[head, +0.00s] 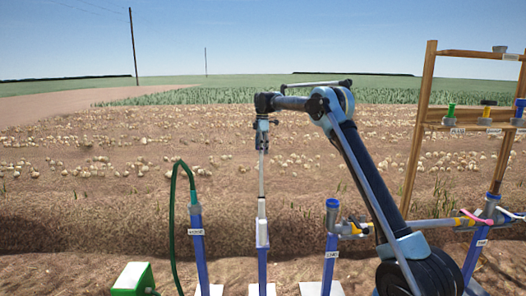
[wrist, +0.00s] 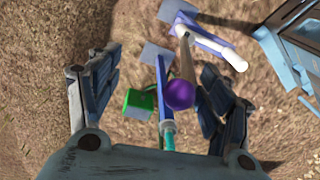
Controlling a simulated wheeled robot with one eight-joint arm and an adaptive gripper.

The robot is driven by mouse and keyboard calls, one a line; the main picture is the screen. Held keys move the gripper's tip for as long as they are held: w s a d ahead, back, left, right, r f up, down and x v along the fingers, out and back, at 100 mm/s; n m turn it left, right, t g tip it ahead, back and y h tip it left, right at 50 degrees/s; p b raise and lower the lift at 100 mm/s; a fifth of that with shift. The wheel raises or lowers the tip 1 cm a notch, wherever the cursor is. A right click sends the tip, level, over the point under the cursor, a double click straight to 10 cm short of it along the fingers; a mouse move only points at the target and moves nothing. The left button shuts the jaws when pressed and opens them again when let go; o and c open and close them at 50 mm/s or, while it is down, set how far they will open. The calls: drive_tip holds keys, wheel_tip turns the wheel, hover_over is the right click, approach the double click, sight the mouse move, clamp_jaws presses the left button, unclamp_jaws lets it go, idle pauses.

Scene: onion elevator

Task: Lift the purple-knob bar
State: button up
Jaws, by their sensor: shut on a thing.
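The purple-knob bar (head: 261,176) stands upright in the head view, below my gripper (head: 262,138). Its lower end meets a white sleeve (head: 262,232) on a blue post (head: 262,266). In the wrist view the round purple knob (wrist: 180,94) lies between the fingers of my gripper (wrist: 160,82), nearer the right ones, with a tan rod (wrist: 186,58) running away from it. My gripper is shut on the bar at its knob end; the exact contact is not clear. The knob is hidden in the head view.
A blue post with a green hose (head: 176,210) stands left, near a green box (head: 132,279). Another blue post (head: 331,250) with a horizontal pipe (head: 430,224) stands right. A wooden rack (head: 418,130) is at far right. Open field lies behind.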

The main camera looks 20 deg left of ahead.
drive_tip(key=shift+w+d, duration=0.1)
drive_tip(key=shift+w, duration=0.15)
drive_tip(key=shift+c, duration=0.2)
drive_tip(key=shift+r, duration=0.55)
drive_tip(key=r, duration=1)
drive_tip(key=shift+w+r, duration=0.35)
drive_tip(key=shift+r, duration=0.05)
drive_tip(key=shift+c, duration=0.6)
